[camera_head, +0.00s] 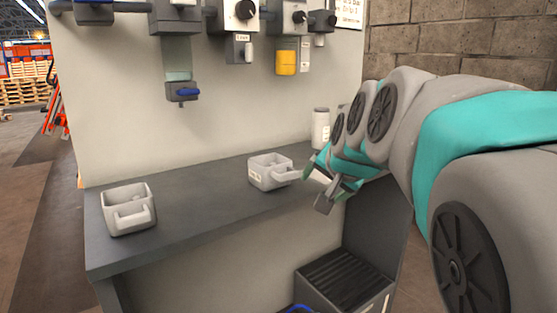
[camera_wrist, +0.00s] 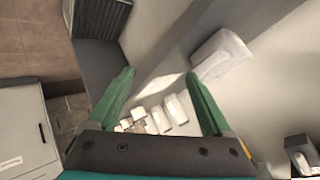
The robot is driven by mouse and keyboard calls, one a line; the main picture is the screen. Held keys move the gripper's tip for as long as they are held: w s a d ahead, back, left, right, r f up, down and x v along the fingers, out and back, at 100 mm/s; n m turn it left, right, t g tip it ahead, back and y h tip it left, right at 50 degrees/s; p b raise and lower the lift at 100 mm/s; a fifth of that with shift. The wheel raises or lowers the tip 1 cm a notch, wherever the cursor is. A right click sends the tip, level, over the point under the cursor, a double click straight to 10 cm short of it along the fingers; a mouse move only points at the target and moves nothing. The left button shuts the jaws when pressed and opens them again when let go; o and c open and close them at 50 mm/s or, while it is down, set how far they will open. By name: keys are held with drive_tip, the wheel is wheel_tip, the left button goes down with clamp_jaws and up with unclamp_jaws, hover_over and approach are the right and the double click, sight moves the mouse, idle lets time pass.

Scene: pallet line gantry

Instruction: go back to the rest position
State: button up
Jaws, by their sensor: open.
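My gripper (camera_head: 318,190) is at the right part of the grey workbench (camera_head: 195,200) in the head view, just right of a light grey handled jug. In the wrist view its two green fingers (camera_wrist: 160,76) stand wide apart with nothing held between them. Several small pale items (camera_wrist: 172,110) show beyond the gap, too unclear to name. My arm reaches in from the right and hides part of the bench's right end.
The grey jug (camera_head: 264,173) and a second jug (camera_head: 128,219) stand upright on the bench. A white bottle (camera_head: 320,130) stands at the back. Valves and a yellow unit (camera_head: 286,63) hang on the panel above. A dark ribbed box (camera_head: 345,277) sits below. The bench between the jugs is clear.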

drive_tip(key=s+d+f+n+g, duration=0.2)
drive_tip(key=s+f+g, duration=0.1)
drive_tip(key=s+f, duration=0.5)
drive_tip(key=s+d+f+n+g+h, duration=0.1)
drive_tip(key=s+f+g, duration=0.3)
drive_tip(key=s+f, duration=0.5)
drive_tip(key=s+d+f+n+g, duration=0.3)
drive_tip(key=s+f, duration=0.6)
drive_tip(key=s, duration=0.7)
drive_tip(key=shift+s+f+n+g+h, duration=0.15)
drive_tip(key=shift+s+n+g+h, duration=0.2)
drive_tip(key=shift+g, duration=0.25)
